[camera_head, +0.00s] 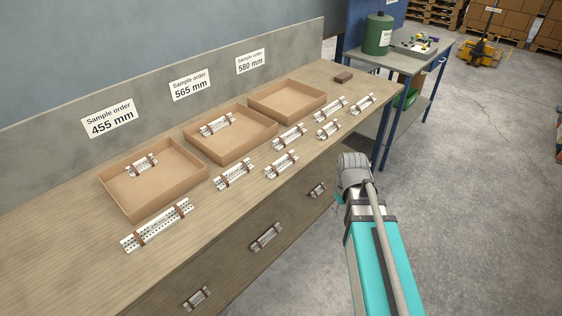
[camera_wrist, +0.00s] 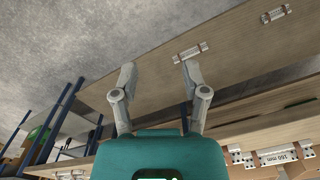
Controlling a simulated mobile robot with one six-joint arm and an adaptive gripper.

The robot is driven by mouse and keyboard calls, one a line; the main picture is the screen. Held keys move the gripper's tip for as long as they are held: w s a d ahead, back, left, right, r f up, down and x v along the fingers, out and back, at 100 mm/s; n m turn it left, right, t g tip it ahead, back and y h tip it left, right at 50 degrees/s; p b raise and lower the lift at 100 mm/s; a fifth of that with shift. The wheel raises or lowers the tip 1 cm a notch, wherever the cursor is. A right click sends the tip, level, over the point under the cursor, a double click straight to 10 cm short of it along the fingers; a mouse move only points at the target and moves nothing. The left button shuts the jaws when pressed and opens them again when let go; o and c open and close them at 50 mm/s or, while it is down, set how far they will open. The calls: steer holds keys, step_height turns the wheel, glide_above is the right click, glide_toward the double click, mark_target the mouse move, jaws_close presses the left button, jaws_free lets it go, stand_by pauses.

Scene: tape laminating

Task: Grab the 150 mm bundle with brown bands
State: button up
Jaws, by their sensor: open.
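Several pale perforated bundles with brown bands lie on the wooden bench (camera_head: 60,225), including a long one (camera_head: 157,225) at the front left and shorter ones in the middle (camera_head: 233,176) and toward the right (camera_head: 330,109). Their lengths are not readable in the head view. In the wrist view, one bundle (camera_wrist: 275,155) at the lower right has a label that looks like 150 or 160 mm. My gripper (camera_wrist: 155,64) is open and empty, its two fingers apart. In the head view it hangs off the bench's front edge, apart from the bundles, its fingertips mostly hidden.
Three open cardboard boxes stand along the back, marked 455 mm (camera_head: 150,205), 565 mm (camera_head: 235,152) and 580 mm (camera_head: 290,115). Two hold a bundle each. A dark brown block (camera_head: 343,77) lies at the far end. A side table (camera_head: 385,62) stands beyond.

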steer(key=w+a+r+n+p, duration=0.8)
steer(key=w+a+n, duration=0.2)
steer(key=w+n, duration=0.2)
step_height(320, 180, up, 7)
steer(key=n+p, duration=0.6)
steer(key=n, duration=0.6)
glide_above(280, 160)
steer(key=shift+w+a, duration=0.15)
steer(key=shift+a, duration=0.05)
steer(key=shift+f, duration=0.2)
step_height(280, 160, down, 8)
steer(key=b, duration=0.8)
steer(key=shift+f+b, duration=0.2)
steer(key=shift+b, duration=0.15)
steer(key=shift+f, duration=0.15)
steer(key=shift+d+f+b, duration=0.2)
steer(key=shift+f+b, duration=2.25)
steer(key=shift+b, duration=0.15)
jaws_close()
